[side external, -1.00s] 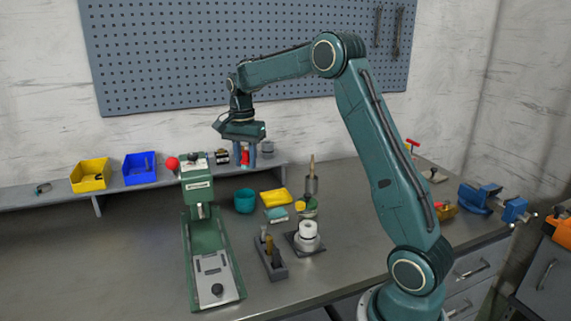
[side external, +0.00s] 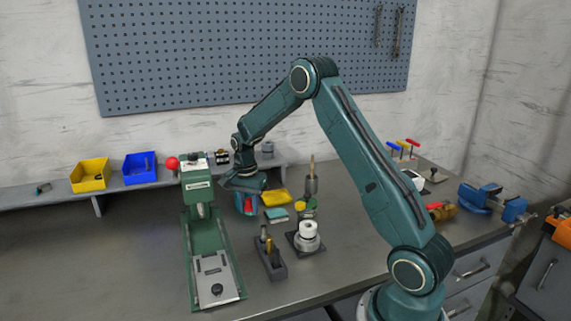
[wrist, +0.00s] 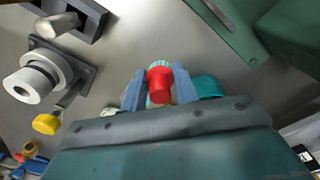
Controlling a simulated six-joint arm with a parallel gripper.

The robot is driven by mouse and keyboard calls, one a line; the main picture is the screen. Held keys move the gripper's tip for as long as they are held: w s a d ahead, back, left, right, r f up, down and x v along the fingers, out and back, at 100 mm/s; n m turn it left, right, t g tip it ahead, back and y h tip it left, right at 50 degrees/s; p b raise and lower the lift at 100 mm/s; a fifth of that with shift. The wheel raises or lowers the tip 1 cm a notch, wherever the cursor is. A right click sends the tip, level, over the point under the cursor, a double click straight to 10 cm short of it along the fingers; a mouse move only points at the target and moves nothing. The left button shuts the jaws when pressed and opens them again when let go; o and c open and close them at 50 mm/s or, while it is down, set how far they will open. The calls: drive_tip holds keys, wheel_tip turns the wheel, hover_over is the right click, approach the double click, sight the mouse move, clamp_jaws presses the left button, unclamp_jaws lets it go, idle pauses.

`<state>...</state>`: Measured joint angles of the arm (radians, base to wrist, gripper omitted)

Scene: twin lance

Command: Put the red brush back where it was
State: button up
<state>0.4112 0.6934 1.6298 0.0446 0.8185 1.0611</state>
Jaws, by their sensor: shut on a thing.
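My gripper (side external: 246,206) is shut on the red brush (wrist: 159,86), with a blue finger on each side of it. In the side external view the brush (side external: 248,204) shows as a small red patch between the fingers, low over the bench. The teal cup (wrist: 207,86) shows just behind the right finger in the wrist view. In the side external view the gripper covers most of the cup. I cannot tell whether the brush's lower end is inside the cup or above it.
The green press (side external: 205,235) stands close to the left of my gripper. A yellow tray (side external: 276,197) and a teal block (side external: 276,214) lie to the right. A grey holder with tools (side external: 269,259) and a white roll on a stand (side external: 307,236) are nearer the front.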

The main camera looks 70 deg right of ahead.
sight(250, 227)
drive_tip(key=shift+f, duration=0.2)
drive_tip(key=shift+f, duration=2.1)
drive_tip(key=shift+f, duration=0.15)
drive_tip(key=o, duration=0.9)
drive_tip(key=shift+o, duration=0.2)
drive_tip(key=r, duration=1.2)
drive_tip(key=shift+a+r, duration=0.2)
